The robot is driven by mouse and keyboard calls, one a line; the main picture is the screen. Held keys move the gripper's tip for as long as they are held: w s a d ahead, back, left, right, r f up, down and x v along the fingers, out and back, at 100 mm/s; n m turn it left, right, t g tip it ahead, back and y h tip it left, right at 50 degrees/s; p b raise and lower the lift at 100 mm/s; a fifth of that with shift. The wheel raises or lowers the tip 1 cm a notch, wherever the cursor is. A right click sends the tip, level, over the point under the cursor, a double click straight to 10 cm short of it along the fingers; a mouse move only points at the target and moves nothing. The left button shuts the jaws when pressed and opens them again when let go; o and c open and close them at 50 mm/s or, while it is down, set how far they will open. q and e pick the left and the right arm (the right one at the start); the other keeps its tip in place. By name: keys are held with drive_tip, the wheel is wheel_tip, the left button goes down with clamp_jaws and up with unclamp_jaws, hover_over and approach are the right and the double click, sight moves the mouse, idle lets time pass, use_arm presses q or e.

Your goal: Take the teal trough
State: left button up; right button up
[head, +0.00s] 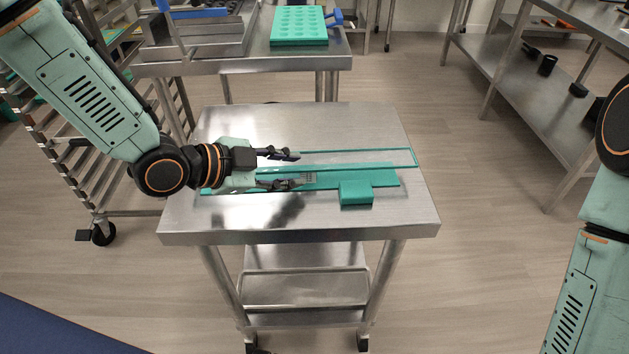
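A long teal trough (383,178) lies on the steel cart top, running left to right, with a teal block-like part (356,194) on its near side. A thin teal outline (415,157) runs along behind it; I cannot tell whether it belongs to the trough. My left gripper (292,168) comes in from the left over the trough's left half. Its two fingers are spread apart, with nothing visible between them. The near finger overlaps the trough in the picture; contact cannot be told. The gripper hides part of the trough. My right gripper is out of view.
The steel cart (300,224) has bare top in front and at the right. Behind it, a steel table (240,68) holds a teal mould tray (299,26) with a blue handled thing (335,18). A rack (75,185) stands left; a steel shelf (500,70) stands right.

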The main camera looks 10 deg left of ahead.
use_arm(q)
drive_tip(key=shift+w+d+f, duration=0.3)
drive_tip(key=shift+d, duration=0.15)
drive_tip(key=shift+w+d, duration=0.1)
drive_tip(key=shift+w, duration=0.05)
drive_tip(key=shift+c, duration=1.4)
clamp_jaws()
